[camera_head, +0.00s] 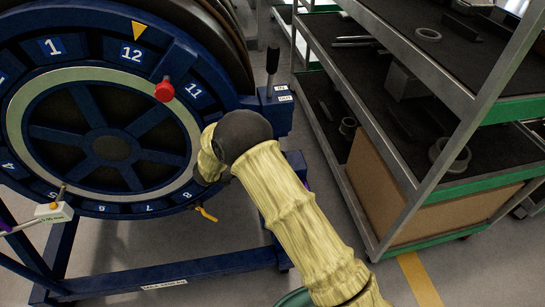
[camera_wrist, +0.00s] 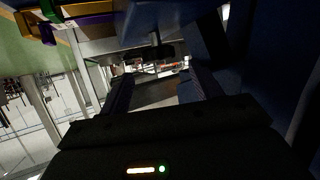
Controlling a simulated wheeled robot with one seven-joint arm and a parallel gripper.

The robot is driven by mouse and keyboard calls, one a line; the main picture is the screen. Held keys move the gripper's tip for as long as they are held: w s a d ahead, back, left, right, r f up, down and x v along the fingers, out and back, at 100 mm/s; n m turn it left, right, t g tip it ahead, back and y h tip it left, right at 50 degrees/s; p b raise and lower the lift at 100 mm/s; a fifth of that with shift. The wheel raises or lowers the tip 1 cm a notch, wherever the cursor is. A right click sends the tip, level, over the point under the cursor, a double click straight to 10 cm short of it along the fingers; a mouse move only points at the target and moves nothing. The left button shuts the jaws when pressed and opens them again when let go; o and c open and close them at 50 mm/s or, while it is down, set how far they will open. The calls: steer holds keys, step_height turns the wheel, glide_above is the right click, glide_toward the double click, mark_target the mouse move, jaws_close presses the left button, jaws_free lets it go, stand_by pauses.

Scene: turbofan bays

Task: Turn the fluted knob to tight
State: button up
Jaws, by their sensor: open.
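A large blue wheel (camera_head: 95,200) with numbered plates and a pale ring stands at the left in the head view. A red knob (camera_head: 165,90) sits near its 11 plate; I cannot tell whether it is fluted. I cannot make out a fluted knob for sure in either view. My sleeved arm reaches to the wheel's right edge and hides what lies behind it, my gripper included. In the wrist view my gripper (camera_wrist: 161,88) has its two dark fingers spread apart. Nothing is visibly held between them, and the picture there is dark.
A black-handled lever (camera_head: 272,65) stands right of the wheel. A metal shelf cart (camera_head: 400,175) with rings and dark parts stands at the right. A small tagged box (camera_head: 54,211) is at the wheel's lower left. Grey floor lies clear between stand and cart.

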steer(key=v, duration=1.2)
steer(key=shift+a, duration=0.15)
steer(key=shift+s, duration=0.15)
